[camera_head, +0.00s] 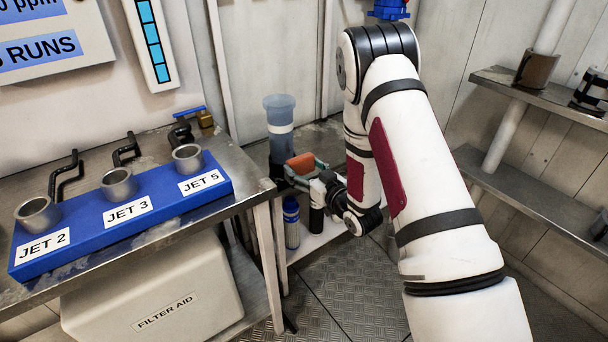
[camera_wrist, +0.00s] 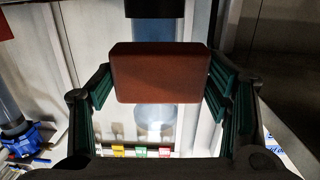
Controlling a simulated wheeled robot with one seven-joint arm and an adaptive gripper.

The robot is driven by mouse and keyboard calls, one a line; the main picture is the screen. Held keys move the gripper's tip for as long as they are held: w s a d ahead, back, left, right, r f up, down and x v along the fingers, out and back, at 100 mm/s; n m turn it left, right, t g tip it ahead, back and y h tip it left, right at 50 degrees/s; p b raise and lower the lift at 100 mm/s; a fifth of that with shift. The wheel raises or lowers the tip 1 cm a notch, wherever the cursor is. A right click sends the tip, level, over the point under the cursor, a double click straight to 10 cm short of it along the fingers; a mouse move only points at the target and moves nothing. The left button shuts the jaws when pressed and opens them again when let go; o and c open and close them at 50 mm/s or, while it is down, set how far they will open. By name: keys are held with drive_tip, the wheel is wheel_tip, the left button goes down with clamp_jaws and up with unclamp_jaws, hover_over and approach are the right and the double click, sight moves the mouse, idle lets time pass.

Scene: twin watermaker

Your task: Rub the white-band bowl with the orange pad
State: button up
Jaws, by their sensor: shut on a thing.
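The white-band bowl (camera_head: 280,129) is an upright, translucent blue cylinder with a white band around its middle, beyond the metal bench. My gripper (camera_head: 304,169) is shut on the orange pad (camera_head: 300,162), just right of and below the band in the head view. In the wrist view the pad (camera_wrist: 158,76) sits between the two fingers and covers part of the bowl (camera_wrist: 154,118) behind it. I cannot tell whether the pad touches the bowl.
The bench (camera_head: 90,250) holds a blue rack (camera_head: 125,213) with three grey cups labelled JET 2, JET 3 and JET 5. A filter aid box (camera_head: 150,295) is under it. Blue (camera_head: 291,224) and black bottles stand below my gripper. Metal shelves (camera_head: 530,190) are at the right.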

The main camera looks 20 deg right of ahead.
sight(292, 147)
drive_tip(key=shift+s+a+r+t+y, duration=0.1)
drive_tip(key=shift+s+a+t+y, duration=0.1)
drive_tip(key=shift+s+t+y, duration=0.15)
drive_tip(key=shift+b+x, duration=0.55)
drive_tip(key=shift+x, duration=2.3)
drive_tip(key=shift+b+x, duration=0.5)
drive_tip(key=shift+x, duration=0.5)
drive_tip(key=shift+w+d+b, duration=0.2)
drive_tip(key=shift+d+b, duration=0.05)
drive_tip(key=shift+d, duration=0.4)
drive_tip(key=shift+w+d+b, duration=0.2)
drive_tip(key=shift+d+b, duration=0.1)
drive_tip(key=shift+d, duration=0.35)
drive_tip(key=shift+w+d+b, duration=0.2)
drive_tip(key=shift+d+b, duration=0.05)
drive_tip(key=shift+d, duration=0.35)
drive_tip(key=shift+s+a, duration=0.1)
